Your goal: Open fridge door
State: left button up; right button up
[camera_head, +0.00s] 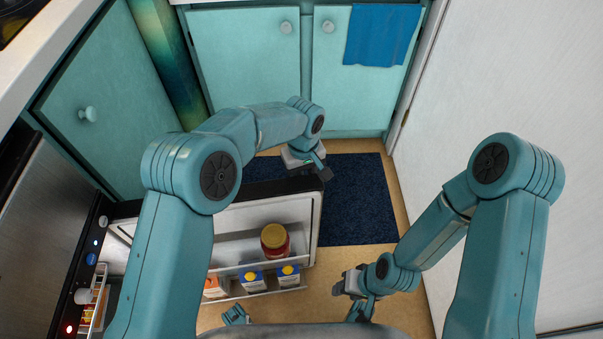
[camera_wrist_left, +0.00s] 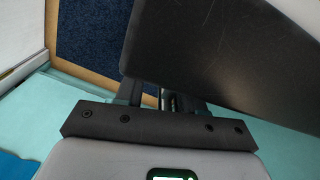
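The fridge door (camera_head: 313,215) stands swung out from the fridge at the left of the head view, its inner shelves showing. My left gripper (camera_head: 318,170) is at the door's free end, close to its dark top edge. In the left wrist view a dark panel (camera_wrist_left: 225,50), which looks like part of the door, covers the tips of the left gripper's fingers (camera_wrist_left: 152,95). I cannot tell whether they touch or grip it. My right gripper (camera_head: 352,292) hangs low over the floor, apart from the door; its finger gap is unclear.
The door shelves hold a red jar with a yellow lid (camera_head: 275,240) and several cartons (camera_head: 253,281). A dark blue mat (camera_head: 360,200) lies beyond the door. Teal cabinets (camera_head: 245,60) with a blue towel (camera_head: 382,35) close the back; a white wall (camera_head: 510,80) bounds the right.

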pick_arm(q)
jog(key=shift+a, duration=0.2)
notch_tip(320, 180, up, 16)
jog(key=p, duration=0.5)
jog(key=shift+r, duration=0.2)
